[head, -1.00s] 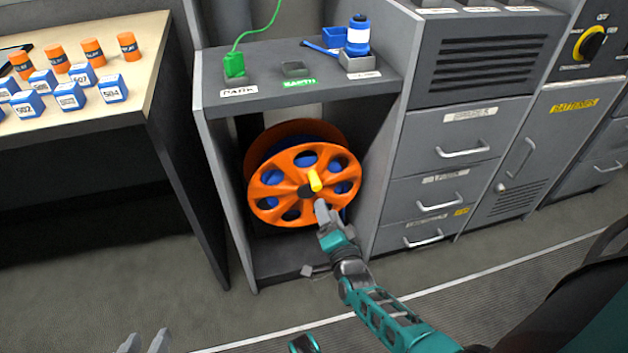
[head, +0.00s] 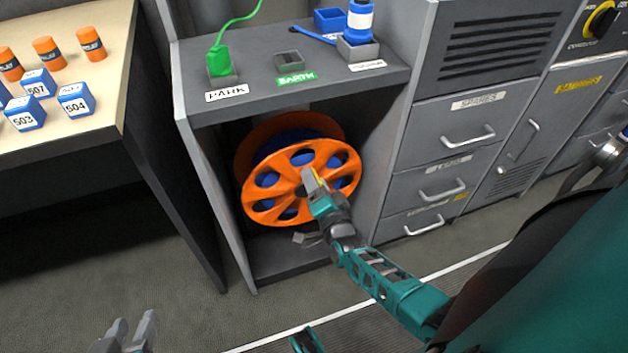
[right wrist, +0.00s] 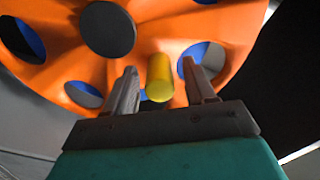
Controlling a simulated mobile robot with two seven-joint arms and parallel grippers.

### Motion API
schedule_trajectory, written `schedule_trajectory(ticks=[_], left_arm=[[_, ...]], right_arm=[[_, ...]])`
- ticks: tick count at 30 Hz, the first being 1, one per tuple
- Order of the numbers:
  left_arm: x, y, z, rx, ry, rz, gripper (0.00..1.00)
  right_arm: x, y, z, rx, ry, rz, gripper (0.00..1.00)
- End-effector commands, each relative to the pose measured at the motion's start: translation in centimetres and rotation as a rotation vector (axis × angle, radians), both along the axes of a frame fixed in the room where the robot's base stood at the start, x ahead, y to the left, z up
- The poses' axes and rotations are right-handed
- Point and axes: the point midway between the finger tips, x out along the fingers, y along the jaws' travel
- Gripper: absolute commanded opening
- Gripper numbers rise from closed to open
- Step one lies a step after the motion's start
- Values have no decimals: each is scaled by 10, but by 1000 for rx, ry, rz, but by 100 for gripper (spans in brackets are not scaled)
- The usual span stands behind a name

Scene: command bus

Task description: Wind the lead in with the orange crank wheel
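The orange crank wheel (head: 277,192) is the front of a reel in the open bay of a grey cabinet, with blue lead showing through its holes. Its yellow handle (right wrist: 160,78) sticks out near the hub and stands between the two fingers of my right gripper (right wrist: 162,88), with a gap on both sides. That gripper is open. In the head view, my right gripper (head: 310,182) is in front of the wheel and covers most of the handle and hub. My left gripper (head: 132,330) is at the bottom left, far from the wheel, its fingers slightly apart.
A green plug and lead (head: 218,60) stand at the PARK socket on the cabinet top. An empty EARTH socket (head: 289,60) and a blue-white connector (head: 359,22) are beside it.

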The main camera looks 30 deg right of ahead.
Motion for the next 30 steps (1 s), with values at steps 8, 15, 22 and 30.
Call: schedule_trajectory(ticks=[8, 15, 22, 30], left_arm=[[-5, 0, -4, 1, 13, 0, 40], [-5, 0, -4, 1, 13, 0, 40], [-3, 0, -3, 0, 9, 0, 40], [-1, 0, -1, 1, 4, 0, 40]], right_arm=[[0, 0, 0, 0, 0, 0, 28], [0, 0, 0, 0, 0, 0, 5], [0, 0, 0, 0, -1, 1, 0], [-2, 0, 0, 9, -3, 1, 0]])
